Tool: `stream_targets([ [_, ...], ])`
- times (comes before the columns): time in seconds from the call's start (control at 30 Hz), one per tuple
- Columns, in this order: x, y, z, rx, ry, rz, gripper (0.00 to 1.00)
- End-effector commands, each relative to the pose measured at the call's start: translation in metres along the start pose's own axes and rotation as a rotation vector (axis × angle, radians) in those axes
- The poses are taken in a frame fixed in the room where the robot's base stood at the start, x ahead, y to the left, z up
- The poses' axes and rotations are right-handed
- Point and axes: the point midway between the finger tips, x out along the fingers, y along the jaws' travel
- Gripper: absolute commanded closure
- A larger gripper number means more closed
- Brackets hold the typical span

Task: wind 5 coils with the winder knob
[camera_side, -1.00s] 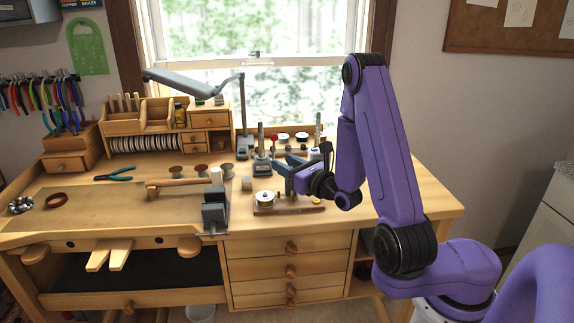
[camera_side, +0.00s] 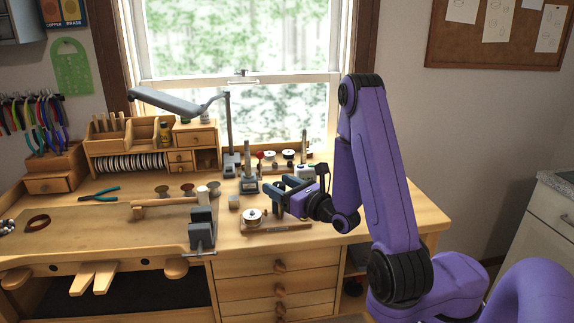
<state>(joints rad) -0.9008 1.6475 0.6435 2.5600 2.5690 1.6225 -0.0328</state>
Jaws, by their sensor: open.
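A wooden board with a round silver part (camera_side: 252,217) at its left end lies on the bench. It looks like the winder (camera_side: 283,228), but I cannot make out its knob. My gripper (camera_side: 272,192) is open and empty, its fingers pointing left. In the picture it sits just above and to the right of the silver part. I cannot tell the exact height or whether anything touches. My gripper hides some of the bench behind the board.
A grey vise (camera_side: 202,230) stands at the front edge, left of the board. A small block (camera_side: 234,202) and several spools (camera_side: 187,189) are nearby. A stand (camera_side: 248,172) rises behind my gripper. The bench right of my arm (camera_side: 415,212) looks clear.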

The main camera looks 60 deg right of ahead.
Motion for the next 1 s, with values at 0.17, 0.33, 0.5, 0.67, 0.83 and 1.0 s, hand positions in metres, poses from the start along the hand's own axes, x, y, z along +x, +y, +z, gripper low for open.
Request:
stream_targets([
  [0.17, -0.013, 0.0, 0.0, 0.0, 0.0, 0.0, 0.4],
  [0.33, -0.021, 0.0, 0.007, -0.003, -0.005, 0.001, 0.4],
  [0.5, -0.021, 0.0, 0.027, -0.004, -0.004, -0.001, 0.4],
  [0.67, -0.021, 0.0, 0.045, -0.004, -0.005, 0.0, 0.4],
  [0.83, -0.021, 0.0, 0.06, -0.002, -0.003, 0.0, 0.4],
  [1.0, -0.021, 0.0, 0.068, -0.001, -0.001, 0.0, 0.4],
])
